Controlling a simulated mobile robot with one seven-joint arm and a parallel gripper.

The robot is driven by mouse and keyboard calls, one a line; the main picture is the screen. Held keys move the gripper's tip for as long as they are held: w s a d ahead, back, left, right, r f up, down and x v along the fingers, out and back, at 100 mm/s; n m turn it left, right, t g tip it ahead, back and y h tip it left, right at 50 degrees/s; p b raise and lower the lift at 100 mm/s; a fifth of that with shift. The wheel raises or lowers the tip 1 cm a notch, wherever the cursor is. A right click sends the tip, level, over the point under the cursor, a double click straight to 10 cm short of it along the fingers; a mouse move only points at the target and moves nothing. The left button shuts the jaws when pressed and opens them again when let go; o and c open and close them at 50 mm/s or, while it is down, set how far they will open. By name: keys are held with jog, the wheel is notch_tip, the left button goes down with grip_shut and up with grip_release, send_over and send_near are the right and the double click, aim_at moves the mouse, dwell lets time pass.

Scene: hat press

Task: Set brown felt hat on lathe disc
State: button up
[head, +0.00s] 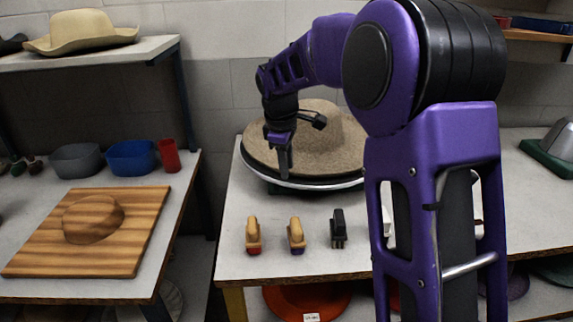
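The brown felt hat (338,132), speckled tan with a wide brim, is on the middle bench. It lies crown up over a round dark disc with a pale metal rim (318,186), which shows below the front of the brim. The brim hides most of the disc, and I cannot tell whether the hat rests fully on it. My gripper (284,168) points down at the brim's front left part. Its fingers overlap each other in this view, so their opening and any contact with the brim cannot be told. My arm covers the hat's right side.
Several small handled tools, including a brush-like one (297,236), stand along the bench front. The left table holds a wooden board (92,232), a grey bowl (76,160), a blue bowl (131,158) and a red cup (168,155). A straw hat (82,32) sits on the shelf above.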

jog(key=shift+o, duration=0.9)
jog(key=shift+s, duration=0.1)
